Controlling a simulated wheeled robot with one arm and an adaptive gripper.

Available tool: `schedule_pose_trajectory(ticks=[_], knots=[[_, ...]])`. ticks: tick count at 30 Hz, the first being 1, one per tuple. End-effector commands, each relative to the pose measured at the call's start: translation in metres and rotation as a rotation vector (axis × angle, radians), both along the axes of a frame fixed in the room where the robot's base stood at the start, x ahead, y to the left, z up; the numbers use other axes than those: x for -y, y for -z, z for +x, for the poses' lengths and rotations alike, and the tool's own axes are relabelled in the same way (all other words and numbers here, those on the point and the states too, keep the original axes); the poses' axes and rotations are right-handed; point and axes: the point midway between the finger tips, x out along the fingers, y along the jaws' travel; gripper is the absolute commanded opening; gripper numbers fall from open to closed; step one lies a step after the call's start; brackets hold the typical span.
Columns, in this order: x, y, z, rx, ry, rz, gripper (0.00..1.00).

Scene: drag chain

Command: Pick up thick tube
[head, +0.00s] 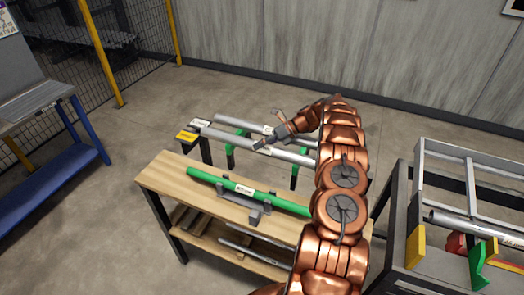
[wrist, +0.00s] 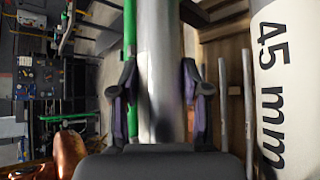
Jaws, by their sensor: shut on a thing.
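In the head view two grey tubes lie slantwise behind the wooden table: a front one (head: 235,138) and a rear one (head: 238,123). My gripper (head: 269,143) is over them, its tip at the middle of the front tube. In the wrist view my gripper (wrist: 159,78) has one dark finger on each side of a thick grey tube (wrist: 160,45) and is shut on it. The tube runs lengthwise between the fingers; its lower end is hidden behind the gripper body. The head view does not clearly show whether it is lifted off its supports.
A green tube (head: 207,179) lies on the wooden table (head: 160,178). A white surface marked "45 mm" (wrist: 285,95) is close at the right of the wrist view. A framed bench (head: 410,275) stands at the right, a blue bench (head: 75,160) at the left.

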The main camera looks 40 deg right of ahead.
Motion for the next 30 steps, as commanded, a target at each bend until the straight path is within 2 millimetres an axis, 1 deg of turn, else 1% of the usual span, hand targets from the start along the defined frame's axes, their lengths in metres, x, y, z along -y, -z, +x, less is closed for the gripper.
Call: schedule_pose_trajectory(ticks=[1,6,8,23,30], knots=[[0.0,0.0,0.0,0.0,0.0,0.001,0.23],[-0.001,0.0,0.0,-0.001,-0.001,0.001,0.05],[-0.001,0.0,0.0,-0.001,-0.001,0.001,0.0],[-0.001,-0.001,0.0,0.001,-0.001,0.001,0.0],[0.0,-0.012,0.001,0.002,0.0,-0.001,0.0]])
